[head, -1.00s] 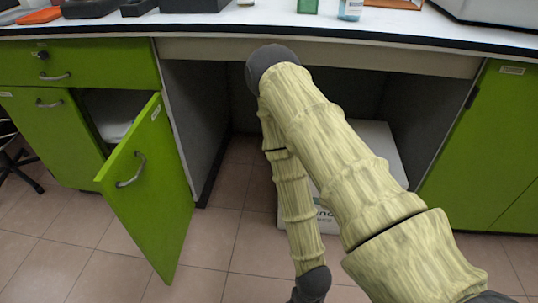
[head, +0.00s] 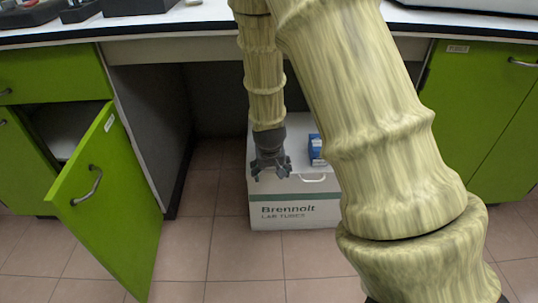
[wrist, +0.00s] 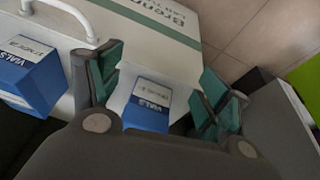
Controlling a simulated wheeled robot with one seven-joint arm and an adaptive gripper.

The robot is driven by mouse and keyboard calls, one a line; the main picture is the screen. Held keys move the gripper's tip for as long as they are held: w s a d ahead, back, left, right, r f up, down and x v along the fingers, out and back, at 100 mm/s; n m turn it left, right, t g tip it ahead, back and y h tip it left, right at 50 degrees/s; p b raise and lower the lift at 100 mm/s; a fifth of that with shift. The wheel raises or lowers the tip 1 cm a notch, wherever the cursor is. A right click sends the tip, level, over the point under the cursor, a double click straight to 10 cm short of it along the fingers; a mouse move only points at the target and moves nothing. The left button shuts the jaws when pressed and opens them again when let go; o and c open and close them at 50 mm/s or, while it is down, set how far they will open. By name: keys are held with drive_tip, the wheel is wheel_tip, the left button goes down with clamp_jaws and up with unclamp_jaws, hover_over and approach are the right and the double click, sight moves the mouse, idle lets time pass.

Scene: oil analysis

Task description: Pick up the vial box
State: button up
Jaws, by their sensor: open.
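In the head view my gripper (head: 270,170) points down over the top of a white lab tubes box (head: 295,214) and hides the vial box. I cannot tell whether the fingers touch it.
The white box has a handle (head: 313,180). An open green door (head: 110,205) stands left; the worktop (head: 190,18) is above.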

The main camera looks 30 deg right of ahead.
drive_tip(key=shift+m+t, duration=0.4)
drive_tip(key=shift+m, duration=0.3)
drive_tip(key=w+d+r, duration=0.1)
drive_tip(key=r, duration=0.2)
drive_tip(key=w+d+r, duration=0.1)
drive_tip(key=w+r, duration=0.1)
drive_tip(key=r, duration=0.1)
drive_tip(key=w+d+r, duration=0.1)
drive_tip(key=r, duration=0.2)
drive_tip(key=shift+w+d+r+b, duration=0.1)
drive_tip(key=shift+w+r+b, duration=0.1)
drive_tip(key=shift+r+b, duration=0.15)
drive_tip(key=b+x, duration=0.2)
drive_tip(key=x, duration=0.3)
drive_tip(key=shift+w+f+b, duration=0.15)
drive_tip(key=shift+f+b, duration=0.15)
drive_tip(key=b+x, duration=0.2)
drive_tip(key=x, duration=0.1)
drive_tip(key=b+x, duration=0.1)
drive_tip(key=b, duration=0.1)
drive_tip(key=shift+w+a+f, duration=0.25)
drive_tip(key=shift+w+d+f, duration=0.1)
drive_tip(key=shift+w+f, duration=0.05)
drive_tip(key=shift+f, duration=0.1)
drive_tip(key=c, duration=1.3)
